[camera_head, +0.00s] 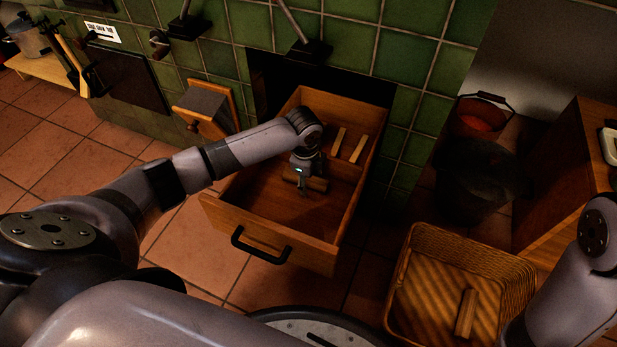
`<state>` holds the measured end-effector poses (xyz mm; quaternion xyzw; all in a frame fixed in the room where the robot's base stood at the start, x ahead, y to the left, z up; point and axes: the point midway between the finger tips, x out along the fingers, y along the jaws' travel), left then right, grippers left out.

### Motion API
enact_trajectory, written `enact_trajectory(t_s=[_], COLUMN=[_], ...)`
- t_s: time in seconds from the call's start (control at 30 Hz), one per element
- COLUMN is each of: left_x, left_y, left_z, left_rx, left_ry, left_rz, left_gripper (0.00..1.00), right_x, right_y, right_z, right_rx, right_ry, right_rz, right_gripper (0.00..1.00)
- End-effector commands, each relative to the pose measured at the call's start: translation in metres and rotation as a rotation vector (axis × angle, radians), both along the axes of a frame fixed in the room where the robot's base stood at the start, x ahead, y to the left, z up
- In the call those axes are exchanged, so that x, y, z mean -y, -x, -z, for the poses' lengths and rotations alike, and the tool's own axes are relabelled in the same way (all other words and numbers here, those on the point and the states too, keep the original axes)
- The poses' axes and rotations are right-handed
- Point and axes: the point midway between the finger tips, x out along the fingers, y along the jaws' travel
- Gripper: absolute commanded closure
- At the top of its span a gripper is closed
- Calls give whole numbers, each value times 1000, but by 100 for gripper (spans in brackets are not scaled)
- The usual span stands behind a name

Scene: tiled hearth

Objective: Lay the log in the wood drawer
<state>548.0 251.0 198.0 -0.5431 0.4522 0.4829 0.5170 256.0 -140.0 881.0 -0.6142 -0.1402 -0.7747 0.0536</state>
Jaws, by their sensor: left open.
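The wood drawer (320,246) is pulled out from the green tiled wall, its black handle facing me. My left gripper (303,190) reaches down into it from the left and is open. A short brown log (319,184) lies at its fingers inside the drawer, partly hidden by them; I cannot tell whether they touch it. Two pale sticks of wood (337,140) lie farther back in the drawer. My right arm shows at the right edge, but its gripper is out of view.
A wicker basket (405,290) with a piece of wood (466,312) in it stands right of the drawer. A smaller drawer (207,105) is open at the left. A dark bin (478,180) and a red bucket (484,116) stand behind the basket. Tiled floor lies clear at left.

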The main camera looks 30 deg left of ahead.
Motion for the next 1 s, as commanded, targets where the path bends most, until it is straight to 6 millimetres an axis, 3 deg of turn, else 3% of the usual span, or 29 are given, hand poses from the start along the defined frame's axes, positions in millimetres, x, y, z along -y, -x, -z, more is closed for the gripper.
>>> enact_trajectory(t_s=[0.27, 0.5, 0.7, 1.0], left_x=[0, 1, 1, 0], left_y=[0, 5, 8, 9], left_z=[-8, -48, -71, -74], left_rx=[2, 4, 2, -1], left_ry=[1, 1, 1, 0], left_rz=[0, 2, 1, 0], left_gripper=[50, 50, 50, 50], right_x=[1, 0, 0, 0], right_y=[0, 0, 0, 0], right_z=[0, 0, 0, 0], right_rx=[1, 0, 0, 0], right_ry=[-1, 0, 0, 0], right_rz=[1, 1, 1, 0], right_gripper=[60, 60, 60, 60])
